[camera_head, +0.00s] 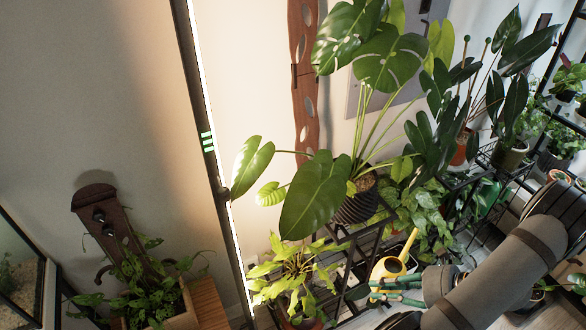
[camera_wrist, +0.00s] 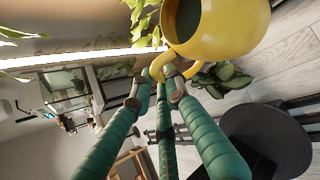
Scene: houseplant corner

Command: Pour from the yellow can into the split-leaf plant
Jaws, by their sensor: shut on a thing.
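The yellow can (camera_head: 389,268) is held in the air at the lower right of the head view, its spout pointing up and to the right. My gripper (camera_head: 397,286), with green fingers, is shut on the can's handle. In the wrist view the can (camera_wrist: 228,28) fills the upper right, and my gripper's fingers (camera_wrist: 165,78) close around its yellow handle. The split-leaf plant (camera_head: 318,192) has large notched leaves and stands in a dark ribbed pot (camera_head: 357,203) on the black stand, above and left of the can. The spout is below the pot's rim in the picture.
A black metal plant stand (camera_head: 335,275) lies close to the can. A light-green leafy plant (camera_head: 296,272) stands below the split-leaf plant. Trailing foliage (camera_head: 424,205) and a tall dark-leaved plant (camera_head: 495,95) crowd the right. A glowing light strip (camera_head: 205,130) runs down the wall.

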